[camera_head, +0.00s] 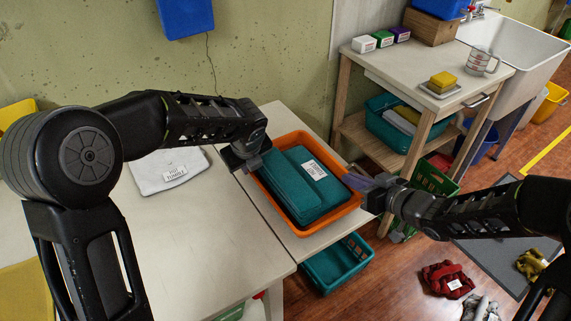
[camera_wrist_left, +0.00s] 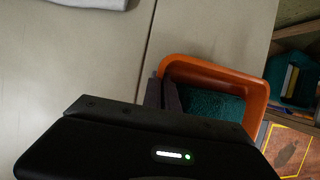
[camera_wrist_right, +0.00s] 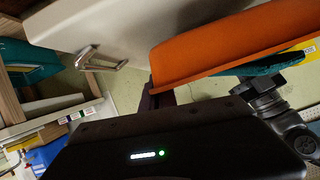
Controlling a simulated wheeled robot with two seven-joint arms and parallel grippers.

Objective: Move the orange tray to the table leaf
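The orange tray (camera_head: 346,212) holds folded teal cloths (camera_head: 290,190) with a white label. It is over the narrow right section of the pale table (camera_head: 283,247), right of a seam; I cannot tell whether it touches the surface. My left gripper (camera_head: 250,166) is at its left rim. In the left wrist view the fingers (camera_wrist_left: 162,92) straddle the orange rim (camera_wrist_left: 215,70) closely. My right gripper (camera_head: 362,182) is at its right rim. In the right wrist view its fingers (camera_wrist_right: 157,97) meet the tray's edge (camera_wrist_right: 215,50). The rim inside both grips is partly hidden.
A grey-white labelled cloth (camera_head: 168,170) lies on the table's left section. A teal basket (camera_head: 337,262) is on the floor beneath. A wooden side table (camera_head: 440,65) with a sponge dish stands at the right. Cloth bundles (camera_head: 448,278) lie on the floor.

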